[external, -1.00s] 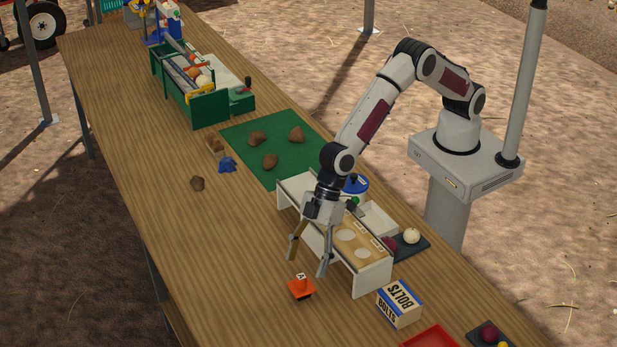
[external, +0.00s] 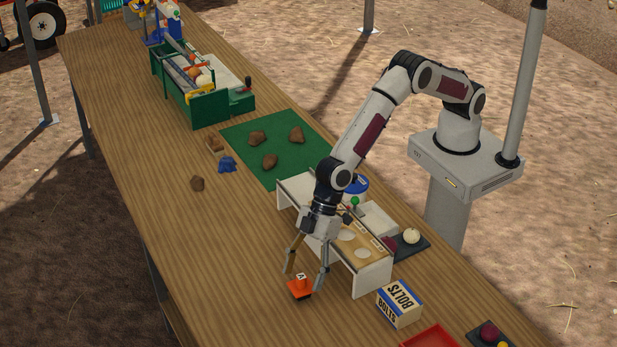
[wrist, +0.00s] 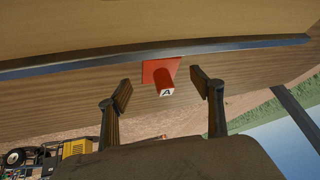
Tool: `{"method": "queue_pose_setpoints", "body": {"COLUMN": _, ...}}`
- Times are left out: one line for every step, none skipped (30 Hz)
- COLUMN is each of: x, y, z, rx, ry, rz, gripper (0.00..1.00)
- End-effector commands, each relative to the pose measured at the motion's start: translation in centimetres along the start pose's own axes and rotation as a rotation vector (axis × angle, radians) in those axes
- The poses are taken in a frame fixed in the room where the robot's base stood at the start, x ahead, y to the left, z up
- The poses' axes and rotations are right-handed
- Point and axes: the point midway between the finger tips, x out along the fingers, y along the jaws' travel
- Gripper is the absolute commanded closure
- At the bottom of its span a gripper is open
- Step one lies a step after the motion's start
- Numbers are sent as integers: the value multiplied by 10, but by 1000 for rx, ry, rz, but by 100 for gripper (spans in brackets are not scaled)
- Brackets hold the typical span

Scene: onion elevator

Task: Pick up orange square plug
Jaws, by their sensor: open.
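The orange square plug (external: 300,287) lies on the wooden table, in front of the white stand. It has a square base and a raised knob marked with a letter A. In the wrist view the plug (wrist: 165,77) shows ahead of the fingertips, roughly midway between them. My gripper (external: 306,278) is open and empty, its fingers pointing down close to the plug. In the wrist view my gripper's fingers (wrist: 163,88) are spread wide to either side of the knob, apart from it. Whether a finger touches the base cannot be told.
The white stand (external: 374,277) with round holes is right beside my gripper. A bolts box (external: 400,303) and a red tray (external: 431,338) are at the lower right. A blue lump (external: 227,165) and brown lumps lie further back. The table left of the plug is clear.

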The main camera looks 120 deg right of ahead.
Motion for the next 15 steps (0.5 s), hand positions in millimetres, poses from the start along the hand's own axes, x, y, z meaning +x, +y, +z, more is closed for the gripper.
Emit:
{"method": "queue_pose_setpoints", "body": {"x": 6, "y": 0, "z": 2, "rx": 0, "ry": -2, "rz": 0, "gripper": 34}}
{"method": "queue_pose_setpoints", "body": {"x": 9, "y": -1, "z": 1, "rx": 0, "ry": -1, "rz": 0, "gripper": 34}}
{"method": "queue_pose_setpoints", "body": {"x": 13, "y": -1, "z": 1, "rx": 0, "ry": -1, "rz": 0, "gripper": 34}}
{"method": "queue_pose_setpoints", "body": {"x": 16, "y": 0, "z": 1, "rx": 0, "ry": -1, "rz": 0, "gripper": 34}}
{"method": "queue_pose_setpoints", "body": {"x": 18, "y": 0, "z": 2, "rx": 0, "ry": -2, "rz": 0, "gripper": 34}}
{"method": "queue_pose_setpoints", "body": {"x": 21, "y": 0, "z": 1, "rx": 0, "ry": -1, "rz": 1, "gripper": 34}}
{"method": "queue_pose_setpoints", "body": {"x": 23, "y": 0, "z": 1, "rx": 0, "ry": 0, "rz": 1, "gripper": 34}}
{"method": "queue_pose_setpoints", "body": {"x": 24, "y": 0, "z": 1, "rx": 0, "ry": -1, "rz": 1, "gripper": 34}}
{"method": "queue_pose_setpoints", "body": {"x": 27, "y": 0, "z": 1, "rx": 0, "ry": -1, "rz": 1, "gripper": 34}}
{"method": "queue_pose_setpoints", "body": {"x": 28, "y": 0, "z": 1, "rx": 0, "ry": -1, "rz": 1, "gripper": 34}}
{"method": "queue_pose_setpoints", "body": {"x": 29, "y": 0, "z": 1, "rx": 0, "ry": -1, "rz": 1, "gripper": 34}}
{"method": "queue_pose_setpoints", "body": {"x": 30, "y": 0, "z": 1, "rx": 0, "ry": -1, "rz": 1, "gripper": 34}}
{"method": "queue_pose_setpoints", "body": {"x": 30, "y": 0, "z": 1, "rx": 0, "ry": 0, "rz": 1, "gripper": 34}}
{"method": "queue_pose_setpoints", "body": {"x": 30, "y": 0, "z": 1, "rx": -1, "ry": 0, "rz": 1, "gripper": 34}}
{"method": "queue_pose_setpoints", "body": {"x": 30, "y": -1, "z": 1, "rx": -1, "ry": 0, "rz": 1, "gripper": 34}}
